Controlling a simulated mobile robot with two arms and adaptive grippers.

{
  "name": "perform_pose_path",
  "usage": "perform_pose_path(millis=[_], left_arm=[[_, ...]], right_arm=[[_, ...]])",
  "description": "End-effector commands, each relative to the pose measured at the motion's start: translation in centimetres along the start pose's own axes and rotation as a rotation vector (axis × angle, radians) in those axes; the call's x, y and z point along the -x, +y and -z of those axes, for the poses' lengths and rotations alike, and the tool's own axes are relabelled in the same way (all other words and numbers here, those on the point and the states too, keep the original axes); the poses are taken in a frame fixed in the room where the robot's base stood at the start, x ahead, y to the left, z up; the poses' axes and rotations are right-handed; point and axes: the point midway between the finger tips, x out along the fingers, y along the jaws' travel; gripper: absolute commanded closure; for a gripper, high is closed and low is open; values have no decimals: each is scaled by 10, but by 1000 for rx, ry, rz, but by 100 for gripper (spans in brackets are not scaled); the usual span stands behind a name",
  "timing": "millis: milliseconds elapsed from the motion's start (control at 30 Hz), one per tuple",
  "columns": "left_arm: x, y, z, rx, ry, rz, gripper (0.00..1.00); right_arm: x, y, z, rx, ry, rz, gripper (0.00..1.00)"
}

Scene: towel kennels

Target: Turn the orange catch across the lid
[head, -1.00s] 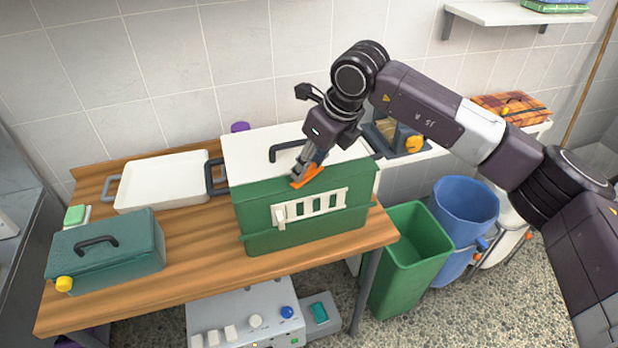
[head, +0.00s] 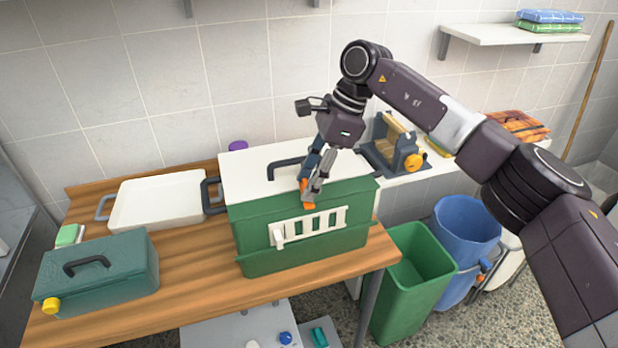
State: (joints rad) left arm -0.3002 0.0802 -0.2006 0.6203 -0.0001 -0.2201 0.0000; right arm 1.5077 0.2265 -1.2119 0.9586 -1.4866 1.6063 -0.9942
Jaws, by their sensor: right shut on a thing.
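A green box (head: 255,222) with a white lid (head: 245,172) stands on the wooden table. The lid is down and has a dark handle (head: 285,166) on top. The orange catch (head: 307,196) sits at the lid's front edge, above the white barred vent (head: 318,225). My right gripper (head: 308,190) comes down from above and is shut on the catch, its fingers covering part of it. How far the catch lies across the lid is hard to tell. My left gripper is out of view.
A white tray (head: 125,217) and a dark green case (head: 130,272) with a yellow knob stand left on the table (head: 210,290). A green bin (head: 380,315) and a blue bin (head: 478,240) stand right of it. A wall shelf (head: 480,35) holds folded towels.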

Motion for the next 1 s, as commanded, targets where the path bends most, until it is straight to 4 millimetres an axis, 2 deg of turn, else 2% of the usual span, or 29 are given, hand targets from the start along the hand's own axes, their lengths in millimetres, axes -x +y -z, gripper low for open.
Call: perform_pose_path(millis=[400,867,900,1000], left_arm=[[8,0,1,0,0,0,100],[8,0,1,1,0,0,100],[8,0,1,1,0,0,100],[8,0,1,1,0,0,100]], right_arm=[[1,-1,-2,146,-1,-56,87],[1,-1,-2,159,-1,-62,87],[1,-1,-2,159,-1,-62,62],[1,-1,-1,159,-1,-62,51]])
